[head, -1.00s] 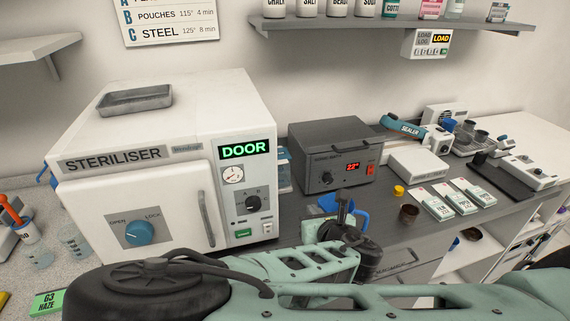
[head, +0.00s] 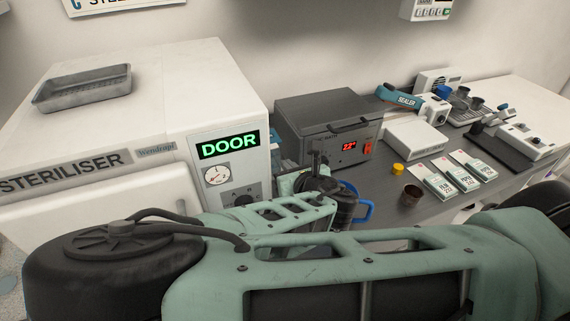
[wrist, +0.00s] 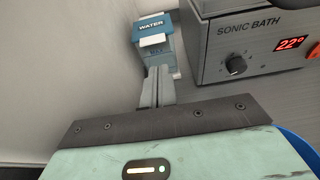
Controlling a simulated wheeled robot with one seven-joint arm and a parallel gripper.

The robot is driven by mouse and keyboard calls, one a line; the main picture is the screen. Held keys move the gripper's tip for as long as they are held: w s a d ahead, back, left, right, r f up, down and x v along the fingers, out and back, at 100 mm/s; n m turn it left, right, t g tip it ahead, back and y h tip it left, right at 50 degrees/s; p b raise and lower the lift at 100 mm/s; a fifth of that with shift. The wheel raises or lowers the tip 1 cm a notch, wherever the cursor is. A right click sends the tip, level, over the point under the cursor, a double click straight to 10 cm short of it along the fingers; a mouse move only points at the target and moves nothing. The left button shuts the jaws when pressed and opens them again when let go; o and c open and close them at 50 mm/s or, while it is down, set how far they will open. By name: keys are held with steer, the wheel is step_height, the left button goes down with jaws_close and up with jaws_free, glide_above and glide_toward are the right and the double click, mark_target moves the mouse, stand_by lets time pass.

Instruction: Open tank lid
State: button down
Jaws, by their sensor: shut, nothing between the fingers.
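In the wrist view a pale container (wrist: 158,48) with a blue top marked WATER stands left of the sonic bath, against the wall. I cannot tell whether its top is a separate lid. My gripper (wrist: 157,82) is shut and empty, its fingertips pointing at this container, just in front of or over its lower part. I cannot tell whether they touch it. The sonic bath (head: 312,138), a grey box with a handled lid, is closed. It also shows in the wrist view (wrist: 262,58). In the head view my arm hides the fingers and most of the water container.
The white steriliser (head: 110,125) stands close on the left, a metal tray (head: 83,88) on top, its display reading DOOR. A blue-handled jug (head: 358,204) sits behind my arm. A brown cup (head: 412,195), yellow cap (head: 397,169) and test packs (head: 437,183) lie right.

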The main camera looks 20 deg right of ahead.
steer(key=shift+b+x, duration=1.05)
steer(key=shift+x, duration=3.7)
steer(key=shift+d, duration=0.1)
